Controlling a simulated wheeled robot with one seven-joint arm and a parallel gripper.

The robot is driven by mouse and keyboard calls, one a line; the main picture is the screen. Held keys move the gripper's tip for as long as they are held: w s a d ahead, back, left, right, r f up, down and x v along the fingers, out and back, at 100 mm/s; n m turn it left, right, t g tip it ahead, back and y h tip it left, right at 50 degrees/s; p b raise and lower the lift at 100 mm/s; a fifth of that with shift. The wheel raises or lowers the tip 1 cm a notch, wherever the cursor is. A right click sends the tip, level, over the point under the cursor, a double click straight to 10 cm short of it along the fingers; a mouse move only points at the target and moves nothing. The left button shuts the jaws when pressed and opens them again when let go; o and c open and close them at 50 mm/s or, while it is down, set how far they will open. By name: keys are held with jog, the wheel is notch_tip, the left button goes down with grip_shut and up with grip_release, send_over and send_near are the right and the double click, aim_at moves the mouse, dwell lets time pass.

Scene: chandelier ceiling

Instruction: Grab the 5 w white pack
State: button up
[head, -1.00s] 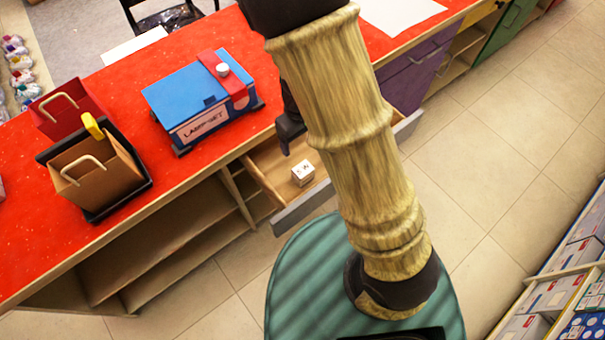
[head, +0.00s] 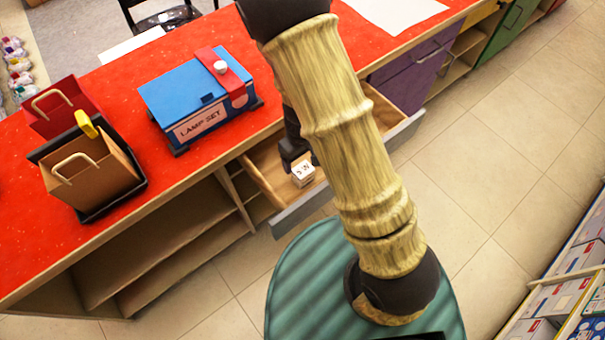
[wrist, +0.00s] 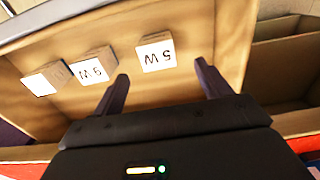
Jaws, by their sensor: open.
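The 5 W white pack (wrist: 157,54) is a small box with a white labelled top and tan sides. It lies in the open wooden drawer (head: 268,177), and in the head view it shows as a small white-topped box (head: 303,172). My gripper (wrist: 164,82) is open and empty above the drawer, its two fingers apart with the 5 W pack just beyond and between their tips. In the head view the gripper (head: 298,155) is partly hidden behind my arm, close to the pack.
A similar 9 W pack (wrist: 92,68) and another white-topped pack (wrist: 47,79) lie left of it in the wrist view. The drawer's walls surround them. The red counter (head: 120,90) above holds a blue lamp set box (head: 196,95) and paper bags (head: 95,170).

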aim_at(303, 170)
jog(key=f, duration=0.2)
jog(key=f+b, duration=0.1)
jog(key=f, duration=0.2)
jog(key=shift+d, duration=0.2)
jog(key=shift+r, duration=0.1)
jog(key=c, duration=1.3)
notch_tip(303, 170, up, 10)
jog(key=p, duration=0.3)
jog(key=shift+c, duration=0.3)
